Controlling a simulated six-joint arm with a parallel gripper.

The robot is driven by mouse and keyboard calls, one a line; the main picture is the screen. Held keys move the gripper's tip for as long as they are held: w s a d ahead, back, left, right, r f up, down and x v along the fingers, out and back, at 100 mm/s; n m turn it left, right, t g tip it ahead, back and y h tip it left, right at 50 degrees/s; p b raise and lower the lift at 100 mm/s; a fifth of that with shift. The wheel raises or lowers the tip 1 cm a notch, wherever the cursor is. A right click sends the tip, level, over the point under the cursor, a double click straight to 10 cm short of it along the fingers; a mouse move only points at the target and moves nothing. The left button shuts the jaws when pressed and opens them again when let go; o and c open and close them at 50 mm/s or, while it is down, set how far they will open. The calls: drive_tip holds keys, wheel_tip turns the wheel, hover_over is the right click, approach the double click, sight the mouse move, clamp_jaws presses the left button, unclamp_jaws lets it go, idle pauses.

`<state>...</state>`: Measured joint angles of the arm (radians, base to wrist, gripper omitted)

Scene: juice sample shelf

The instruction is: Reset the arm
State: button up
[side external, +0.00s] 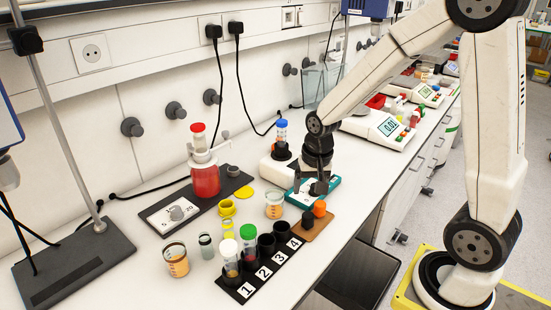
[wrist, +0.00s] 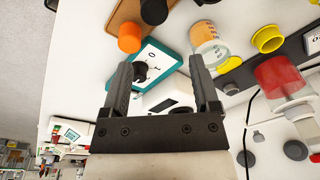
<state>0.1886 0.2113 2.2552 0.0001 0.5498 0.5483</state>
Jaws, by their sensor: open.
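My gripper (side external: 318,190) points down over the teal-framed device (side external: 331,184) near the middle of the bench. In the wrist view, the two dark fingers of my gripper (wrist: 160,64) are spread apart with nothing held between them. The teal device (wrist: 184,66) shows beyond the fingers there. In the side view I cannot tell how far the fingertips are above it. My arm comes in from the right, bent at the elbow.
A numbered black rack (side external: 262,275) holds a white-capped tube (side external: 230,260) and a green-capped tube (side external: 248,244). A brown board with an orange cap (side external: 319,208) is close to my gripper. Beakers, a red bottle (side external: 206,180) and a blue-capped tube (side external: 282,133) stand around.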

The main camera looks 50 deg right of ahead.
drive_tip(key=s+a+n+t, duration=0.1)
drive_tip(key=s+a+n, duration=0.5)
drive_tip(key=n, duration=0.2)
drive_tip(key=shift+s+a+f, duration=0.25)
drive_tip(key=shift+s+a, duration=0.05)
